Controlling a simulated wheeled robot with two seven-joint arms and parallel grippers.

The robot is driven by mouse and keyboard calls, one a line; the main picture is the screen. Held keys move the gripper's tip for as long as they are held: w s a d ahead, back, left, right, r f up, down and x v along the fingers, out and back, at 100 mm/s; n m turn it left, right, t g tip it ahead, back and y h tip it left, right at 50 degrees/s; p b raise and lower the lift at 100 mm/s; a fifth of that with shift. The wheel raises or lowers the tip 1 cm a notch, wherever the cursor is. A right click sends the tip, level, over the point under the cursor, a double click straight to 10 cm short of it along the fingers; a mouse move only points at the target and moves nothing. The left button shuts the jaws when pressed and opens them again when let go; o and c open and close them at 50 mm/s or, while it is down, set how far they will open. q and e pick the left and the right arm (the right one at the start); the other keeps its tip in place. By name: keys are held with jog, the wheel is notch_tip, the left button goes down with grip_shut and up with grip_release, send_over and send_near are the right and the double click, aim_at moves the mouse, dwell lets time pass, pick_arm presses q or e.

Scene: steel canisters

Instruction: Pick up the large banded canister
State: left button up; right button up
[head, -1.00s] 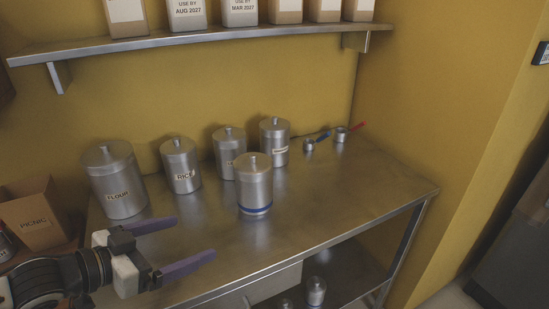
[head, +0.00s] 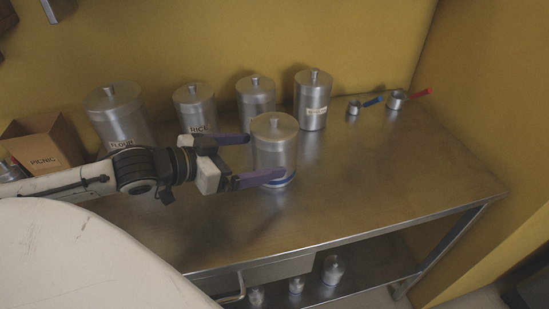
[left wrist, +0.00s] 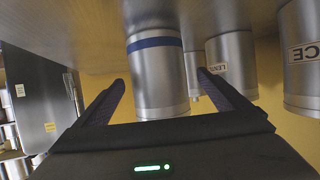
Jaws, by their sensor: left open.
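The large banded canister (head: 276,137) is a steel cylinder with a knobbed lid and a blue band near its base, upright on the steel table. In the left wrist view it appears upside down (left wrist: 160,75), its blue band towards the top. My left gripper (head: 266,155) reaches in from the left, low and nearly level. It is open, with its purple fingertips on either side of the canister. One finger passes in front and partly hides the band. The wrist view shows small gaps between canister and fingers. My right gripper is not in view.
Behind stand labelled canisters: flour (head: 119,115), rice (head: 195,105), and two more (head: 256,98) (head: 312,100). Blue-handled (head: 354,107) and red-handled (head: 396,99) scoops lie at the back right. A picnic box (head: 42,146) is at left. The table's right side (head: 400,170) is clear.

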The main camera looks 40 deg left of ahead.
pick_arm(q)
jog(key=shift+w+d+f+b, duration=0.1)
jog(key=shift+w+d+b, duration=0.2)
jog(key=shift+w, duration=0.25)
jog(key=shift+w+d+b, duration=0.15)
jog(key=shift+w+b, duration=0.15)
jog(key=shift+w, duration=0.25)
jog(key=shift+w+d+f+b, duration=0.1)
jog(key=shift+w+d+b, duration=0.2)
jog(key=shift+w, duration=0.25)
jog(key=shift+x, duration=0.9)
jog(key=shift+r, duration=0.1)
jog(key=c, duration=1.3)
